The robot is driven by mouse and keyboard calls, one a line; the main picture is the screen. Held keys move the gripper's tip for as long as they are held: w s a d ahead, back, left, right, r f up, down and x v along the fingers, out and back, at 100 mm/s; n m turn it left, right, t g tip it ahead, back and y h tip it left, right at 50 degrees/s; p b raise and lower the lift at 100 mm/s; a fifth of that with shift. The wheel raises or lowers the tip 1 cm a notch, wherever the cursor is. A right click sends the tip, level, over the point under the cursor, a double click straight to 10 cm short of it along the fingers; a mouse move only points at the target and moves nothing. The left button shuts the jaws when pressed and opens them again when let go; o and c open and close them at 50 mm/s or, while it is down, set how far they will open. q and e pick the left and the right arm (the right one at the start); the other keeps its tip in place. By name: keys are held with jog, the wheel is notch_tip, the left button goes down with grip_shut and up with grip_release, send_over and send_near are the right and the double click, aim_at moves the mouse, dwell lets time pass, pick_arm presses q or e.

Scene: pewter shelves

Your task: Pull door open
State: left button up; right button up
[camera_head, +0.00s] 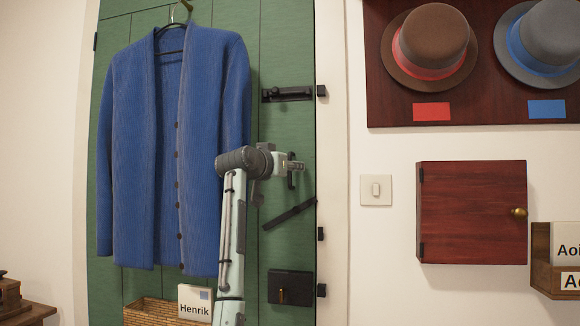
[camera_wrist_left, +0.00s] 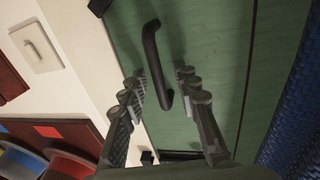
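The green door (camera_head: 278,140) is closed against its white frame, with vertical plank lines. A black bar handle (camera_wrist_left: 152,60) stands out from it; in the head view the handle (camera_head: 291,181) is partly hidden by my gripper. My left gripper (camera_head: 297,165) is at the handle. In the left wrist view, the left gripper (camera_wrist_left: 160,82) is open, one finger on each side of the handle. I cannot tell whether either finger touches it. My right gripper is not in view.
A blue cardigan (camera_head: 125,150) hangs on the door left of my arm. A black bolt (camera_head: 288,94) sits above the handle, a slanted black bar (camera_head: 289,214) below. A basket (camera_head: 150,312) stands low left. A red cabinet (camera_head: 472,212) and hat board (camera_head: 375,60) are right.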

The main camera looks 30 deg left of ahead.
pick_arm(q)
grip_shut()
dwell(0.6)
